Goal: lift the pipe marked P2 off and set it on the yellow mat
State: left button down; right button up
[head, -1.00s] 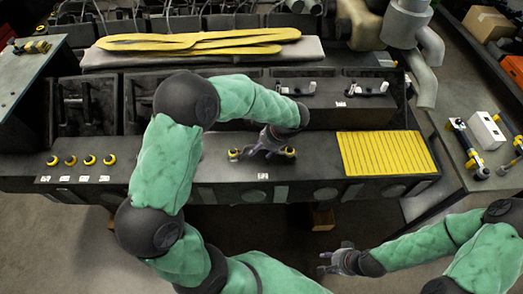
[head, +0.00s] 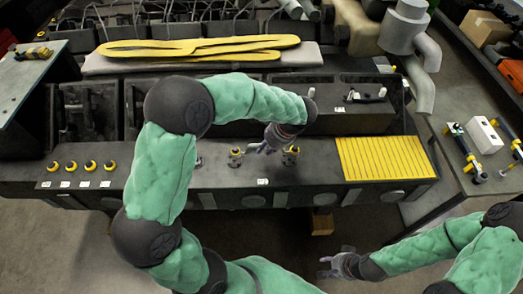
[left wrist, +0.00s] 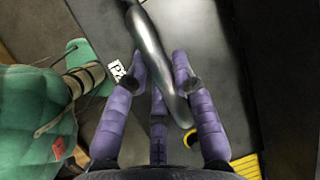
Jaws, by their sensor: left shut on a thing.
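My left gripper (head: 270,140) is above the dark bench ledge, between two yellow-ringed ports (head: 236,157) (head: 290,157). In the left wrist view, its purple fingers (left wrist: 165,75) are shut on a grey metal pipe (left wrist: 151,45). A white label, seemingly P2, (left wrist: 117,72) lies on the dark surface beside the pipe. In the head view the gripper and arm mostly hide the pipe. The yellow mat (head: 385,157) with dark stripes lies to the right on the ledge and looks empty. My right gripper (head: 328,266) is open and empty at lower right, in front of the bench.
Another pipe (head: 367,95) sits on the raised block behind. Several yellow-ringed ports (head: 72,166) line the left of the ledge. A side table (head: 460,180) at right carries tools and a white box (head: 484,134). Yellow straps (head: 195,46) lie at the back.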

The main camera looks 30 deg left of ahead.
pick_arm(q)
jog(key=d+r+p, duration=0.3)
jog(key=d+r, duration=0.7)
jog(key=d, duration=0.2)
jog(key=shift+w+d, duration=0.2)
jog(key=shift+r, duration=0.1)
notch_tip(320, 180, up, 3)
jog(key=p, duration=0.3)
jog(key=shift+s, duration=0.1)
dwell(0.4)
